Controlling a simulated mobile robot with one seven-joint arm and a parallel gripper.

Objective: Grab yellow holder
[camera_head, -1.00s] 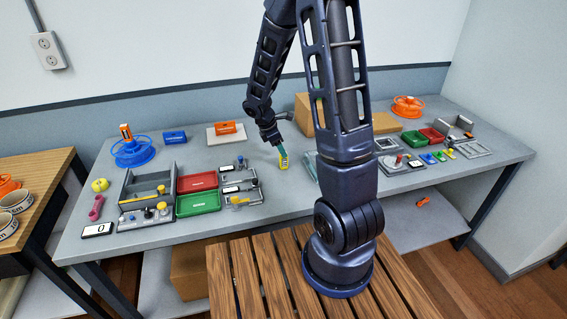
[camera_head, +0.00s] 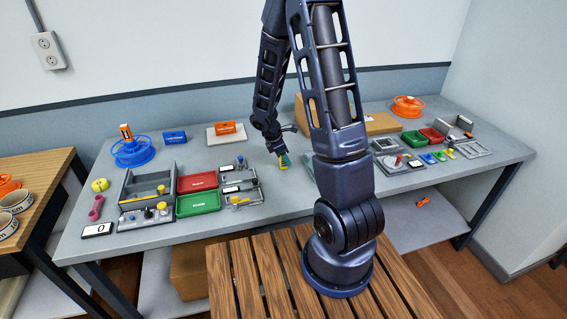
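My gripper (camera_head: 280,151) points down over the middle of the grey bench. A small yellow piece (camera_head: 283,167), which looks like the yellow holder, is right at its tip, with a teal part just above it. The piece is too small to tell whether the fingers are shut on it or only beside it. I cannot tell whether it touches the bench.
A red tray (camera_head: 197,181), a green tray (camera_head: 198,203) and a grey fixture with yellow knobs (camera_head: 240,200) lie to the left. A blue reel (camera_head: 133,152) stands further left. My arm hides part of the bench; cardboard boxes (camera_head: 381,124) stand behind it.

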